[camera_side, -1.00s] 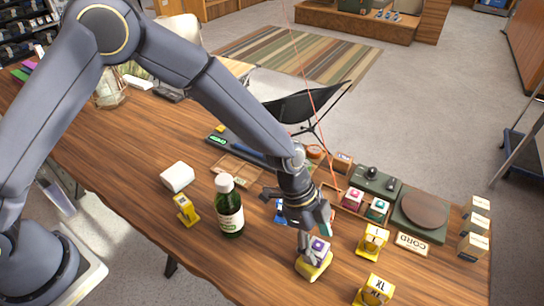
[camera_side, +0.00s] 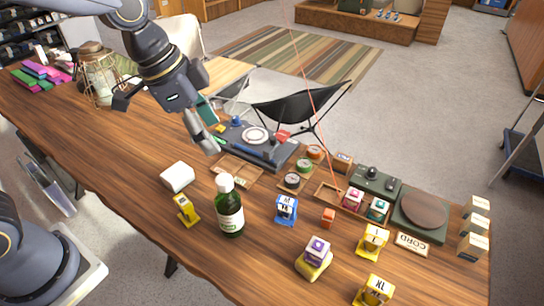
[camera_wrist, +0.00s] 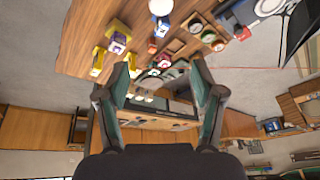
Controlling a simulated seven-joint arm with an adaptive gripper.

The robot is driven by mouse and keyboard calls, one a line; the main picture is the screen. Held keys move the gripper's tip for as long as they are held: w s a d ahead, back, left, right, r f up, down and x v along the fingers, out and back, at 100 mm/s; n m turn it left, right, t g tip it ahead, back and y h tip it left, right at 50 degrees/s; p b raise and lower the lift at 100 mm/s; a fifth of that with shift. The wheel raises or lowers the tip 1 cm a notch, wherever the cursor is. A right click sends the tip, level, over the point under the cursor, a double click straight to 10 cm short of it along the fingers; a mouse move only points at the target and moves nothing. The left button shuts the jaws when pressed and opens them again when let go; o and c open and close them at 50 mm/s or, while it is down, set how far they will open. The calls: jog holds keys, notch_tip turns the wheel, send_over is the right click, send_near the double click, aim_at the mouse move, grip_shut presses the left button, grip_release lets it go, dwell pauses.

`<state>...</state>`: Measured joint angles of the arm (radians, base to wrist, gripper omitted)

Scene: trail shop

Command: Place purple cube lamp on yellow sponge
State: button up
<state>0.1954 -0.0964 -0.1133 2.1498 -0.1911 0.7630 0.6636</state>
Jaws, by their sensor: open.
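The purple cube lamp (camera_side: 318,249), with a pale round mark on top, rests on the yellow sponge (camera_side: 314,268) near the front edge of the wooden table. In the wrist view the purple cube lamp (camera_wrist: 117,43) and the yellow sponge (camera_wrist: 117,27) show small near the top, upside down. My gripper (camera_side: 165,123) is open and empty, raised well up and left of the lamp, above the back part of the table. In the wrist view its spread fingers (camera_wrist: 160,85) have nothing between them.
A green bottle (camera_side: 229,208) stands left of the lamp. A blue-and-white block (camera_side: 286,210), a small orange block (camera_side: 328,218) and yellow stands (camera_side: 373,243) are around it. A white block (camera_side: 177,177) lies farther left. A turntable-like device (camera_side: 254,140) sits at the back.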

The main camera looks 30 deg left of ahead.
jog(key=s+a+r+n+t+y, duration=0.2)
jog(key=s+a+r+n, duration=0.1)
jog(key=s+a+n, duration=0.6)
jog(key=s+a, duration=0.3)
jog(key=a, duration=0.1)
jog(key=shift+n, duration=0.4)
